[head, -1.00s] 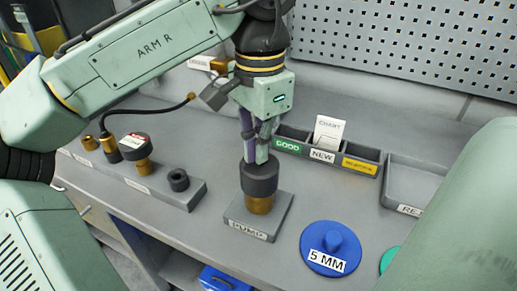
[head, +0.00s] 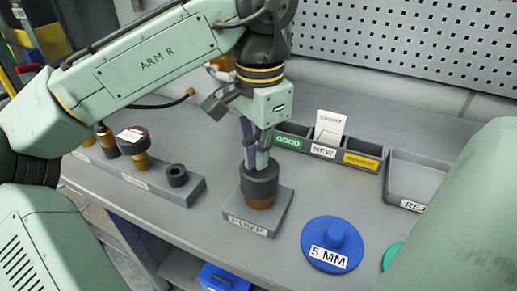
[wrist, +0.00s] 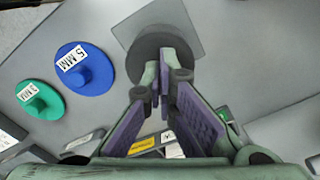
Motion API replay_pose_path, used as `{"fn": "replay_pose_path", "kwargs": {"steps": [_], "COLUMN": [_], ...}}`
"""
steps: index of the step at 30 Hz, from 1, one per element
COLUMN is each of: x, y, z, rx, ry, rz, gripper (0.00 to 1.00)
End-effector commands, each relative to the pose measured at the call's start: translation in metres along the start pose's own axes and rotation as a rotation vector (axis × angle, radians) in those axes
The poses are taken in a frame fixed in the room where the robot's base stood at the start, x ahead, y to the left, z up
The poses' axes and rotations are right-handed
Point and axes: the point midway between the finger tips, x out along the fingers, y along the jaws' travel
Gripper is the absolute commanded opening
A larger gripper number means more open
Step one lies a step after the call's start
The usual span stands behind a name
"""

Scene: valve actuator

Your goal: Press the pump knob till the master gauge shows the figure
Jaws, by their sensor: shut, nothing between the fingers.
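The pump has a dark grey knob (head: 259,184) on a brass stem (head: 260,204), set on a grey base block (head: 270,218) with a partly blurred PUMP label. My gripper (head: 259,165) points down with its fingertips shut and empty, at the top of the knob. In the wrist view my fingertips (wrist: 163,85) lie over the knob (wrist: 160,46), and they look to be touching it. A gauge with a dark round body (head: 133,139) and a white and red face stands on the long block at left. Its reading is too small to make out.
A long grey block (head: 190,190) with a dark socket (head: 177,176) lies left of the pump. A blue 5 MM disc (head: 333,243) is at right, with a green disc (wrist: 40,100) beyond. Labelled bins (head: 330,150) and a tray (head: 412,180) stand behind.

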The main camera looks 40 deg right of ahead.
Motion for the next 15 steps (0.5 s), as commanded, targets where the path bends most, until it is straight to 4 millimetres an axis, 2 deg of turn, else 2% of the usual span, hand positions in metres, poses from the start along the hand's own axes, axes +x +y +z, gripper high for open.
{"fn": "replay_pose_path", "kwargs": {"steps": [15], "x": [0.018], "y": [0.0], "z": [0.0], "rx": [0.001], "ry": [-0.001], "rz": [0.002], "gripper": [0.0]}}
